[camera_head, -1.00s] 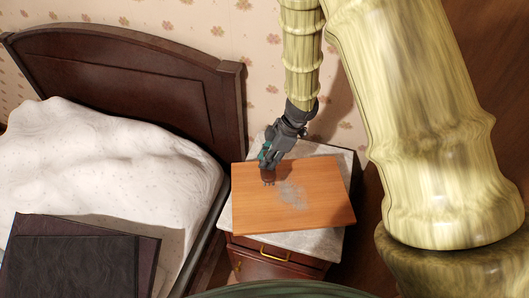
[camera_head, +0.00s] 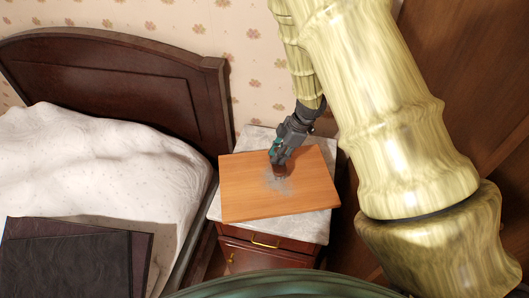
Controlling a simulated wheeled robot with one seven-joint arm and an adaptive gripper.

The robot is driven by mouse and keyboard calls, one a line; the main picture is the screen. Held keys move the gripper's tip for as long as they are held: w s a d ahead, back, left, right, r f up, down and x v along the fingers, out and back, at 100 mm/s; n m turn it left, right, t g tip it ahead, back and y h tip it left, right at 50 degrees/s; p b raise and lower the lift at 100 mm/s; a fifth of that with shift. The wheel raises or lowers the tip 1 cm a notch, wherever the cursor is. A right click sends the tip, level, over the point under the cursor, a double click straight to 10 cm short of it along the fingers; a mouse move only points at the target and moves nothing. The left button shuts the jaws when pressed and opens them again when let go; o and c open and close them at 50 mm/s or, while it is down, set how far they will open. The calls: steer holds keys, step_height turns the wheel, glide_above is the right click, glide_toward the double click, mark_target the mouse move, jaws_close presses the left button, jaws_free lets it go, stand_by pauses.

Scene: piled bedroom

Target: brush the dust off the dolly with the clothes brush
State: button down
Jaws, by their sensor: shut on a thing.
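The dolly appears as a flat orange-brown wooden board (camera_head: 245,197) lying on the nightstand. A pale grey dust patch (camera_head: 276,184) lies near its middle. My gripper (camera_head: 278,157) points down over the board, shut on the clothes brush (camera_head: 280,170). Little of the brush shows: a small dark reddish-brown part below the fingers, at the dust patch's upper edge. It looks to be at or just above the board; I cannot tell whether it touches. The gripper hides the rest of the brush.
The nightstand (camera_head: 312,226) has a pale marble top and a drawer with a brass handle. A bed (camera_head: 90,165) with white bedding and a dark headboard (camera_head: 120,85) stands left. Dark folders (camera_head: 70,262) lie on the bed. The patterned wall (camera_head: 215,30) is close behind.

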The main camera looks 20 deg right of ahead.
steer(key=d, duration=0.3)
steer(key=shift+s, duration=0.4)
steer(key=shift+w+d+f, duration=0.25)
steer(key=shift+w+d, duration=0.1)
steer(key=shift+d, duration=0.1)
steer(key=shift+w+d+f, duration=0.25)
steer(key=shift+w+d, duration=0.05)
steer(key=shift+d, duration=0.5)
steer(key=shift+s+d+r, duration=0.1)
steer(key=shift+s+d, duration=0.1)
steer(key=shift+d, duration=0.1)
steer(key=shift+s+d+r, duration=0.15)
steer(key=shift+s+r, duration=0.15)
steer(key=shift+s, duration=0.2)
steer(key=shift+w+f, duration=0.2)
steer(key=shift+w, duration=0.05)
steer(key=c, duration=1.9)
jaws_free()
steer(key=shift+w+f, duration=0.1)
steer(key=shift+w, duration=0.05)
steer(key=c, duration=0.3)
steer(key=shift+s, duration=0.25)
jaws_close()
steer(key=shift+w+f, duration=0.15)
steer(key=shift+w, duration=0.05)
